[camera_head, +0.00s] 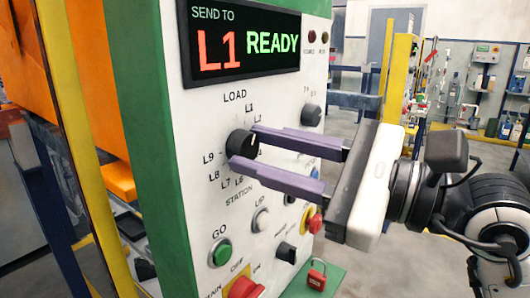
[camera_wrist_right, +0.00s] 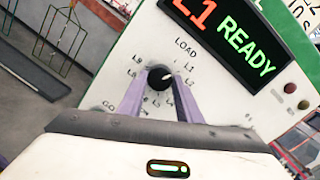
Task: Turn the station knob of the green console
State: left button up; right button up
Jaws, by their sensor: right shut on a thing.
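The green console (camera_head: 145,120) has a white front panel. Its black station knob (camera_head: 241,142) sits between the LOAD and STATION labels, ringed by L-numbers, some covered by my fingers. The knob's white mark points to the right in the head view. My right gripper (camera_head: 244,148) is shut on the knob, one purple finger on each side. The wrist view also shows the knob (camera_wrist_right: 158,76) between the fingertips. The display (camera_head: 243,42) reads SEND TO, L1 in red and READY in green. My left gripper is out of view.
A red padlock (camera_head: 317,276) is at the lower right. A yellow post (camera_head: 75,130) stands left.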

jog(key=m+p, duration=0.1)
jog(key=m, duration=0.3)
jog(key=shift+s+m, duration=0.1)
jog(key=shift+m, duration=0.2)
jog(key=shift+m+t+p, duration=0.4)
jog(key=shift+m+p, duration=0.1)
jog(key=shift+m, duration=0.5)
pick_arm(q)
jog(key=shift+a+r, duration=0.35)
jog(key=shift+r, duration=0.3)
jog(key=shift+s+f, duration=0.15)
pick_arm(e)
jog(key=shift+f+m, duration=0.1)
jog(key=shift+m, duration=0.2)
jog(key=o, duration=1)
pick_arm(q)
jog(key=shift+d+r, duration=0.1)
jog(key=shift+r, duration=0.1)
pick_arm(e)
jog(key=shift+o, duration=0.2)
